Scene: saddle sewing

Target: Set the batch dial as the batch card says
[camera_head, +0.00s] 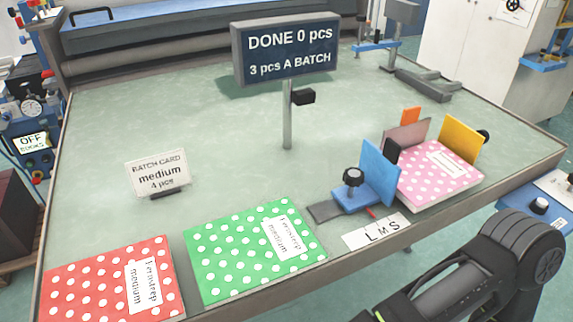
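The batch card (158,174) stands upright at the left of the table and reads "medium, 4 pcs". The sign (286,53) on a post reads "DONE 0 pcs" and "3 pcs A BATCH". A small black block or knob (303,97) sticks out from the post below the sign; I cannot tell its markings. A round black knob (353,177) sits on the blue fixture near the front edge. My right arm shows dark at the lower right, but its fingertips are not clearly in the picture. My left gripper is not in view.
Red (95,284) and green (230,250) dotted pieces with labels lie along the front. A pink dotted piece (438,182) lies between upright coloured plates at the right. An "L M S" strip (376,231) lies by the front edge. The middle of the table is clear.

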